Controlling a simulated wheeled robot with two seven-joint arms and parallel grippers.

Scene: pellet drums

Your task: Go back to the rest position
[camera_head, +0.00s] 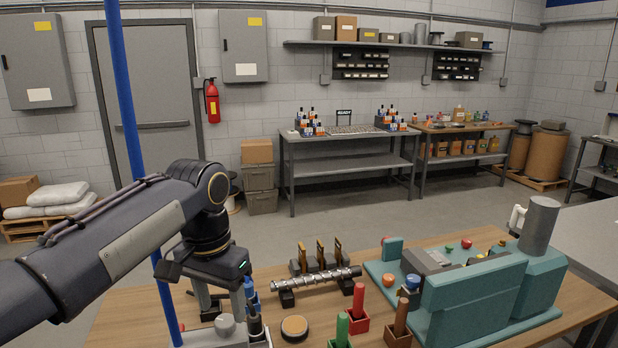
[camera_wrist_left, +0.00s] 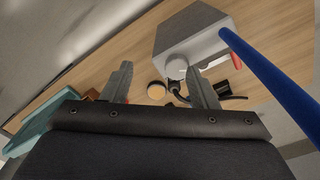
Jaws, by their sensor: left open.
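My left arm comes in from the left in the head view, with its gripper (camera_head: 222,303) pointing down over the near left part of the wooden table (camera_head: 125,320). Its two fingers are apart with nothing between them. In the left wrist view the open fingers (camera_wrist_left: 160,86) show above the table, with a grey box with a round knob (camera_wrist_left: 195,38) beyond them. My right gripper is in neither view.
A blue pole (camera_head: 124,90) rises close beside my left arm. A metal screw shaft (camera_head: 315,284) on stands, a red holder (camera_head: 357,320), a green holder (camera_head: 341,335) and a teal machine (camera_head: 478,298) stand to the right. Open floor (camera_head: 345,222) lies behind the table.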

